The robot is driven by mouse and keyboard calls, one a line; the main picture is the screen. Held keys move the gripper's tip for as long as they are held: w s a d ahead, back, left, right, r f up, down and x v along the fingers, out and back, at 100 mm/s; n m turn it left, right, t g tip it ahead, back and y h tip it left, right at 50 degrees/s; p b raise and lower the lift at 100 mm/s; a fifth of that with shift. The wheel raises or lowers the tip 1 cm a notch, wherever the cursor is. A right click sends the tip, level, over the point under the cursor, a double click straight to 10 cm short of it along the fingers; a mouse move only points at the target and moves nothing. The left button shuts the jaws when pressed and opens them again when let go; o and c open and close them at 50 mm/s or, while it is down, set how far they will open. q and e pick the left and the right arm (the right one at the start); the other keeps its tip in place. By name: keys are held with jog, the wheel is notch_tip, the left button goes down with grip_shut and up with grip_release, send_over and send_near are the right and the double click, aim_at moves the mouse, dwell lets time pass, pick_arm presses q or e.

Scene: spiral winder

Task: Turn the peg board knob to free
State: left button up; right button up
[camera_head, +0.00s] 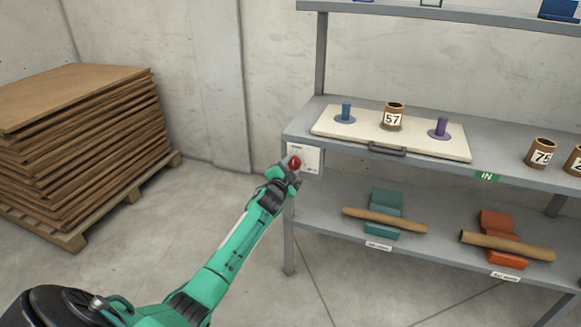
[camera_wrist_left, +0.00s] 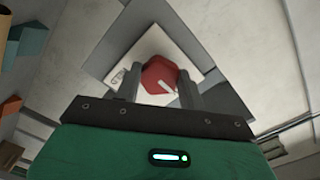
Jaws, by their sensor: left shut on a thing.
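The red knob (camera_head: 294,163) sits on a white plate (camera_head: 310,158) at the left front corner of the shelf. The peg board (camera_head: 330,128) is the cream board above, with a blue peg (camera_head: 345,113) and a purple peg (camera_head: 440,129). My right gripper is not in view.
Cardboard tubes (camera_head: 385,220) lie on the lower shelf. A sheet stack (camera_head: 80,125) stands at left. The floor between is clear.

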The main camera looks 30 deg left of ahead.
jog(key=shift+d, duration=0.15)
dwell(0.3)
pick_arm(q)
jog(key=o, duration=1)
jog(key=shift+c, duration=0.2)
jog(key=shift+s, duration=0.1)
jog(key=p+v, duration=0.2)
jog(key=v, duration=1.1)
jog(key=shift+s, duration=0.3)
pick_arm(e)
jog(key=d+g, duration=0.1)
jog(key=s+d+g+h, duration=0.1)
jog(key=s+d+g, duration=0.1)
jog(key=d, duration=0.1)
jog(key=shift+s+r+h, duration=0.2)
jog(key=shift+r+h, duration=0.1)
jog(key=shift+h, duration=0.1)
pick_arm(q)
jog(key=shift+f, duration=0.1)
